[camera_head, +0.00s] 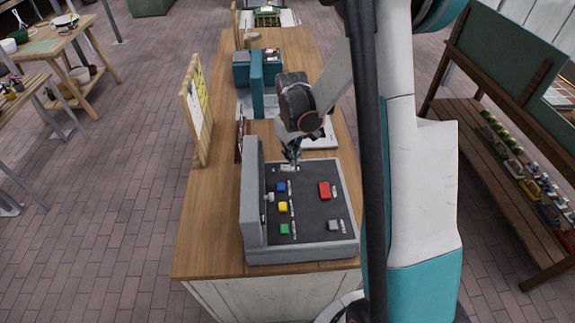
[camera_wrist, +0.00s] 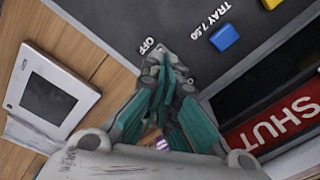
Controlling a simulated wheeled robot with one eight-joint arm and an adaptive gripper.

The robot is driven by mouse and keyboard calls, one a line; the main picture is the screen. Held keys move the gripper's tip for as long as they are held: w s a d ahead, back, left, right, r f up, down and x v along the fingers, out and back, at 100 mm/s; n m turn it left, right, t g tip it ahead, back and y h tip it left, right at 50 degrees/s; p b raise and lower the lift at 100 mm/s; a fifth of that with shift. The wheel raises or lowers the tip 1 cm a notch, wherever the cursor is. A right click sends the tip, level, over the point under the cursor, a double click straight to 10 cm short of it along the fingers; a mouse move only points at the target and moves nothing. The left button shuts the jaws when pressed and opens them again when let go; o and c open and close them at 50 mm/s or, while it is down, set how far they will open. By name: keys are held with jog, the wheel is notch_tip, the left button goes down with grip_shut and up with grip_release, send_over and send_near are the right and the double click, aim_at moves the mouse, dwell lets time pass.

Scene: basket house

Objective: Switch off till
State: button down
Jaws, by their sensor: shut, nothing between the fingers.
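The till (camera_head: 312,185) is a grey box with a dark sloped panel on the wooden counter. Its panel bears blue, yellow, green, red and grey buttons, and a small pale knob at its left edge. My gripper (camera_head: 291,158) is over the panel's far edge. In the wrist view, the teal fingers (camera_wrist: 172,75) are closed together beside the white OFF label (camera_wrist: 149,46). A small grey part (camera_wrist: 178,62) shows at the fingertips; it is partly hidden, and I cannot tell whether they touch it. The blue button (camera_wrist: 224,37) with TRAY 7.50 lies to the right.
A red SHUT sign (camera_wrist: 270,122) shows beside the panel. A white-framed device (camera_wrist: 48,96) lies on the counter (camera_head: 205,235). A teal machine (camera_head: 257,75) stands farther back, and a wooden board (camera_head: 196,110) stands at the left counter edge. Shelves with goods (camera_head: 510,165) are at right.

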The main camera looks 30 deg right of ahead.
aim_at(290, 169)
jog(key=shift+r+p, duration=0.85)
jog(key=shift+r, duration=1.05)
jog(key=s+a+r+t+b, duration=0.3)
jog(key=s+a+r+b, duration=0.4)
jog(key=s+b, duration=0.2)
jog(key=s+a+f+t+b, duration=0.2)
jog(key=s+b, duration=0.2)
jog(key=s, duration=0.1)
jog(key=s+a+f+m+t+b, duration=0.1)
jog(key=s+a+f+t+b, duration=0.1)
jog(key=s+b, duration=0.2)
jog(key=shift+s+a+f, duration=0.2)
jog(key=shift+s+a, duration=0.05)
jog(key=shift+s, duration=0.9)
